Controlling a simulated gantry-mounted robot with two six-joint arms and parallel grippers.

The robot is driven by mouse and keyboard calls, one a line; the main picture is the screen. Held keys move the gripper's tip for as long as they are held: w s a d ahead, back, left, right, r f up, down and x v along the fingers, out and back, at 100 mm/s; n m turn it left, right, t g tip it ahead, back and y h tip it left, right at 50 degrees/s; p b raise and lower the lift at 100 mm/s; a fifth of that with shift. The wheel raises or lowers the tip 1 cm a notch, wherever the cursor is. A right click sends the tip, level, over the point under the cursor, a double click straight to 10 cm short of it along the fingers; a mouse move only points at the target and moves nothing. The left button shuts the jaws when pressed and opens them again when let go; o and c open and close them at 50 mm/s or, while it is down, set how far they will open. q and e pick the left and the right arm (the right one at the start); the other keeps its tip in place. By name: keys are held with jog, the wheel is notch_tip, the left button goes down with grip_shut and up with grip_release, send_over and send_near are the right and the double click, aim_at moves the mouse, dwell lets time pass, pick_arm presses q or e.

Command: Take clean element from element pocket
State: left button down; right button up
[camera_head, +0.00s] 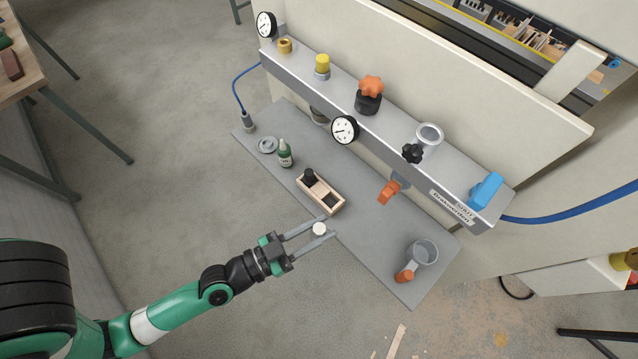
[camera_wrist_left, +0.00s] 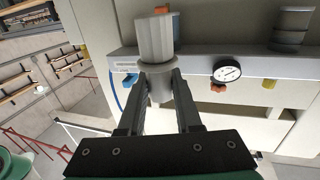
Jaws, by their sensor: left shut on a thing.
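My left gripper (camera_head: 321,231) is shut on a white cylindrical element (camera_head: 319,229), held over the front edge of the grey shelf. In the left wrist view the element (camera_wrist_left: 156,40) looks pale and ribbed, standing up between the two fingers (camera_wrist_left: 160,90). A wooden two-pocket box (camera_head: 320,192) sits on the shelf just behind the gripper. A dark element (camera_head: 309,176) stands in its left pocket. The right pocket shows dark and empty. My right gripper is in neither view.

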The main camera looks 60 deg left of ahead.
pick_arm(q)
notch_tip(320, 180, up, 4)
jog(key=p, duration=0.4)
jog(key=shift+r, duration=0.1)
